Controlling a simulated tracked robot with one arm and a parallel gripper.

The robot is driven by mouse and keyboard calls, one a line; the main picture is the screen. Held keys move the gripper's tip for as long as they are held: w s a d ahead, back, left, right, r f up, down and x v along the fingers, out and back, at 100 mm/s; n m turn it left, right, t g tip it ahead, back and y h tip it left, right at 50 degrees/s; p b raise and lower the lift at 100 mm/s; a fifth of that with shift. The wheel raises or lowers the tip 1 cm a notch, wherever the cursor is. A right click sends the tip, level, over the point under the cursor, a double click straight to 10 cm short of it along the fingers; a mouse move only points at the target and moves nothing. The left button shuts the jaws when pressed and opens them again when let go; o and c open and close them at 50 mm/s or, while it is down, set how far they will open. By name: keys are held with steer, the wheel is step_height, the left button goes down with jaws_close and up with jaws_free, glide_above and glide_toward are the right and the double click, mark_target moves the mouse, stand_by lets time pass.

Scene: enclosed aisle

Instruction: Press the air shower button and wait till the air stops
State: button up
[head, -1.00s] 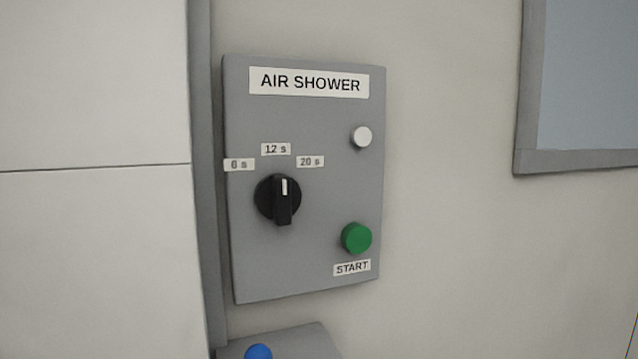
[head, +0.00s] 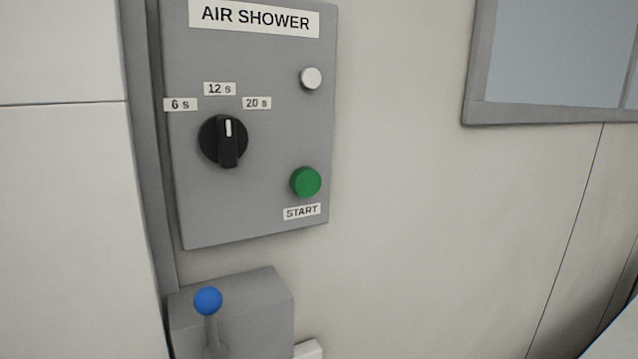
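The grey air shower panel (head: 260,125) is on the wall in the left half of the head view. Its green START button (head: 306,182) is at the lower right, above the START label (head: 301,211). A black rotary knob (head: 223,141) has its white mark pointing up toward the 12 s label (head: 219,89). A small round white lamp or button (head: 312,78) is at the upper right and looks unlit. My gripper is not in view. Nothing touches the panel.
Below the panel is a grey box (head: 258,310) with a blue-knobbed lever (head: 208,301) sticking up. A framed window (head: 550,50) is at the upper right. A grey vertical post (head: 143,150) runs left of the panel. The wall between panel and window is bare.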

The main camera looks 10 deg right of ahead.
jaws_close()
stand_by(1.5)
